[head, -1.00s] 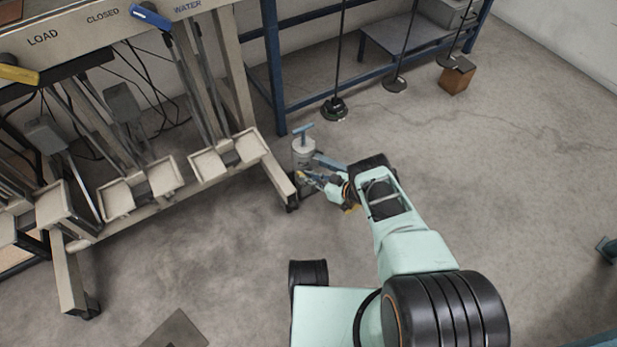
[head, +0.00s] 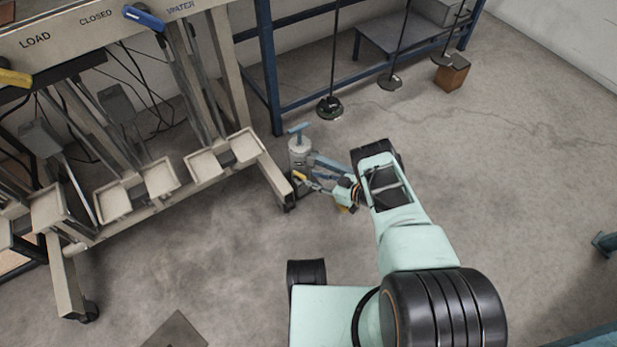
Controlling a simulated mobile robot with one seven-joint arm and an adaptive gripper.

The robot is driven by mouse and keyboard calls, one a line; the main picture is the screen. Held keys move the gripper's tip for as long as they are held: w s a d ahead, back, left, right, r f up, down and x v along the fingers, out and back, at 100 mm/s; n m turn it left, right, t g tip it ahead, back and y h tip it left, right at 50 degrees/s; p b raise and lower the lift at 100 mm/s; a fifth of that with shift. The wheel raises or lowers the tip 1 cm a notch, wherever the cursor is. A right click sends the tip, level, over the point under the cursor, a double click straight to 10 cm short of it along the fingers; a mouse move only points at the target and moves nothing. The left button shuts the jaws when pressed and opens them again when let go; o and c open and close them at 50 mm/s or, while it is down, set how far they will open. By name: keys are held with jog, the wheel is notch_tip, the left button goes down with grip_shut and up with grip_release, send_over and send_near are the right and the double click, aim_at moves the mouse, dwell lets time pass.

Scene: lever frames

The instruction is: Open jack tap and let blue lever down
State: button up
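The jack (head: 300,152) is a small grey cylinder with a blue T-shaped top, standing on the floor beside the rack's right foot. A blue bar (head: 330,164) reaches from its right side toward my wrist. A small yellow part (head: 299,176) shows low at the jack; I cannot tell whether it is the tap. My gripper (head: 312,184) is low at the jack's front right, its fingers pointing at the yellow part. The fingers are too small to tell open from shut, or whether they touch it. A blue-handled lever (head: 144,18) slants across the rack's panel beside the word WATER.
The beige rack (head: 240,85) with several tray-like pedals stands at the left; its right leg is close to my gripper. A blue shelf frame (head: 268,70) and weighted poles (head: 330,107) stand behind. A brown block (head: 452,77) lies back right.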

jog(key=shift+v, duration=1.6)
jog(key=shift+c, duration=0.7)
